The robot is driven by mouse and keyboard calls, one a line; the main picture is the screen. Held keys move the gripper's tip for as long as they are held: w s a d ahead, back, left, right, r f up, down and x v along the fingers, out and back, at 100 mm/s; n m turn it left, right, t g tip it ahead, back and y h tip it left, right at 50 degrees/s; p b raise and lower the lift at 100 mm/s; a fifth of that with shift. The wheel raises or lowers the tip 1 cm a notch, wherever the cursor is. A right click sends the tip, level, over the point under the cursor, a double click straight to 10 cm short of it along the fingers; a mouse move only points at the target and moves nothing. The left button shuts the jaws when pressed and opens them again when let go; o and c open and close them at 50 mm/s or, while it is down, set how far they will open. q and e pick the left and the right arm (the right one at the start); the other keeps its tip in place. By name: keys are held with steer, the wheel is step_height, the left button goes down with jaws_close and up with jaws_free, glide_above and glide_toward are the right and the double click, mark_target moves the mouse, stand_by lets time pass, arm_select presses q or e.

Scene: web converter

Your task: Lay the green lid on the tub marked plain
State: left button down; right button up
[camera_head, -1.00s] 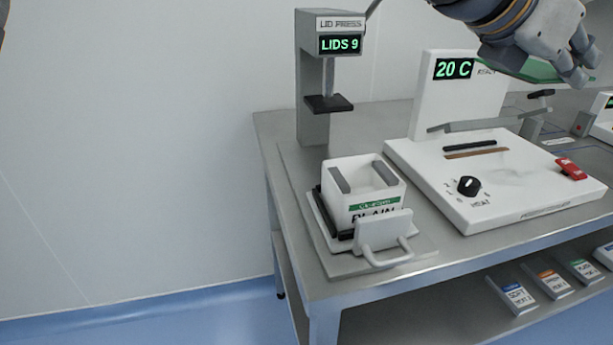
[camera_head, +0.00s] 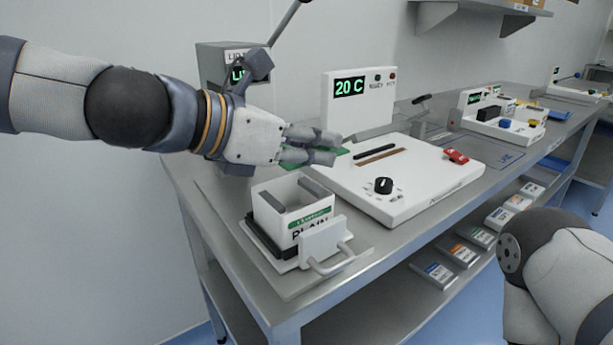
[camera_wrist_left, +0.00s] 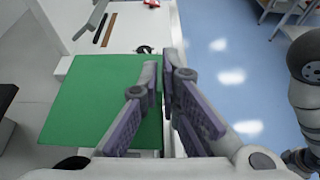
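The tub marked PLAIN (camera_head: 308,208) is white with a green band. It stands upright and open-topped in a dark holder on the press's sliding plate, with a grey handle in front. My left gripper (camera_head: 318,148) is above and behind the tub, shut on the green lid (camera_head: 330,152), which shows as a thin edge. In the left wrist view the green lid (camera_wrist_left: 95,105) is a flat square, its right edge at the left gripper's fingers (camera_wrist_left: 165,90). The lid is apart from the tub. My right gripper is not in view; only part of that arm shows.
The lid press (camera_head: 215,65) stands behind my left arm, mostly hidden. A white heat unit (camera_head: 415,185) reading 20 C, with a black knob and red switch, sits right of the tub. Several small boxes (camera_head: 460,252) lie on the lower shelf. Free floor is at front left.

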mark_target(294, 165)
arm_select(q)
steer(key=shift+a+f, duration=0.35)
steer(key=shift+f, duration=0.15)
steer(key=shift+s+a+f+b, duration=0.15)
steer(key=shift+f+b, duration=0.25)
steer(key=shift+f, duration=0.75)
steer(key=shift+w+a+f+b, duration=0.1)
steer(key=shift+f+b, duration=0.25)
steer(key=shift+f, duration=0.8)
steer(key=c, duration=1.8)
jaws_free()
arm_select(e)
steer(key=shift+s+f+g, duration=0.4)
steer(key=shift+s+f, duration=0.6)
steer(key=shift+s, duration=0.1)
arm_select(q)
steer(key=shift+r, duration=0.1)
